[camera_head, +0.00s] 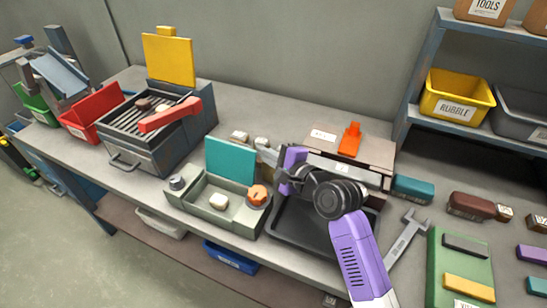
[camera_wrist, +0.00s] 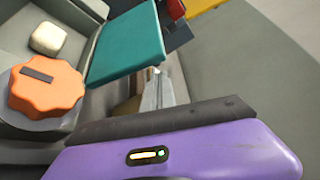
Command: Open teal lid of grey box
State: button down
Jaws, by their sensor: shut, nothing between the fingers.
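The grey-green box (camera_head: 187,201) stands on the bench, left of my arm in the head view. Its teal lid (camera_head: 231,160) stands raised, upright at the back edge, and the box is open. A pale block (camera_head: 219,201) lies inside; it also shows in the wrist view (camera_wrist: 48,38). An orange knob (camera_head: 258,194) sits at the box's right end. In the wrist view the orange knob (camera_wrist: 46,86) is at left and the teal lid (camera_wrist: 127,45) at upper middle. My gripper (camera_head: 262,150) is shut and empty, just right of the lid; its fingers (camera_wrist: 158,90) point toward the lid's side.
A dark tray (camera_head: 290,235) lies under my arm. A grill-like unit (camera_head: 150,160) with a red handle and yellow panel stands at left, beside a red bin (camera_head: 85,118). A grey box with an orange lever (camera_head: 350,140) stands behind my wrist. A wrench (camera_head: 405,238) lies at right.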

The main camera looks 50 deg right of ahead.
aim_at(235, 157)
jog(key=shift+x, duration=1.45)
jog(key=shift+a, duration=0.1)
jog(key=shift+s+a+r+n+t+h+p, duration=0.15)
jog(key=shift+s+a+r+n+t+p, duration=0.15)
jog(key=shift+a+r+n+p, duration=0.25)
jog(key=shift+s+a+r+n+t+h+p, duration=0.15)
jog(key=shift+a+r+n+t+p, duration=0.15)
jog(key=shift+a+r+n+p, duration=0.25)
jog(key=shift+a, duration=0.1)
